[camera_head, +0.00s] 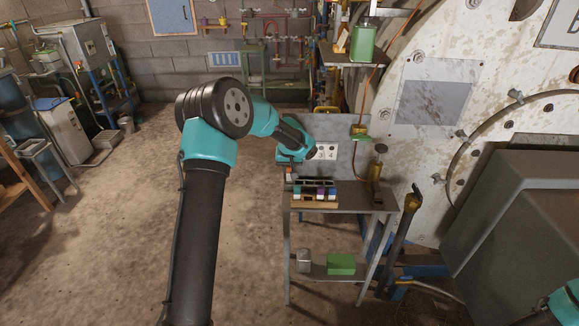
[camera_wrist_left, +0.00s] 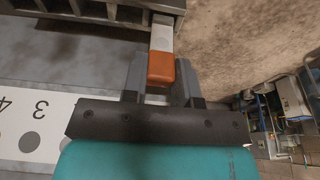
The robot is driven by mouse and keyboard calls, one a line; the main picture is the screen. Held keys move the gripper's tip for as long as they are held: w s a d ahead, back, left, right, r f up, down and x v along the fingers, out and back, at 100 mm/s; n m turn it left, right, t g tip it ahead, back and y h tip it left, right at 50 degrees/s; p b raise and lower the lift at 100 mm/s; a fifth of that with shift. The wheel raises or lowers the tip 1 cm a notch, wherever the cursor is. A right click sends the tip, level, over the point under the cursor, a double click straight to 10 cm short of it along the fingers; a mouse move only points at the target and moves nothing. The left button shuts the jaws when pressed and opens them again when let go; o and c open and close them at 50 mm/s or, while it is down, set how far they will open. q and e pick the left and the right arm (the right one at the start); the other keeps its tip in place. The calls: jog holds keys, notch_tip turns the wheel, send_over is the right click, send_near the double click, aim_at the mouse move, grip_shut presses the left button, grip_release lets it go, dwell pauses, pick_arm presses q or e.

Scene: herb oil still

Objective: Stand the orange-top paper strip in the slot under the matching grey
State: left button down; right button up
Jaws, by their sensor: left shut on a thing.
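The paper strip (camera_wrist_left: 162,36) is pale with an orange top. My left gripper (camera_wrist_left: 160,76) is shut on that top, with a finger on either side. In the left wrist view the strip's far end reaches the end of a dark slotted rack (camera_wrist_left: 92,9); I cannot tell whether it touches. In the head view my left gripper (camera_head: 289,165) is at the left end of the small metal stand. A white card (camera_head: 326,152) with numbers and grey dots stands behind the rack; 3 and 4 show in the wrist view (camera_wrist_left: 45,128). My right gripper is out of view.
A green box (camera_head: 341,264) is on the lower shelf. Open floor (camera_head: 240,260) lies to the left.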

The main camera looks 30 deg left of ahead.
pick_arm(q)
jog(key=shift+x, duration=0.85)
jog(key=c, duration=0.8)
grip_release()
jog(key=shift+s+d, duration=0.1)
jog(key=shift+s, duration=0.1)
jog(key=v, duration=1.7)
jog(key=shift+s+r, duration=0.1)
jog(key=shift+r, duration=0.05)
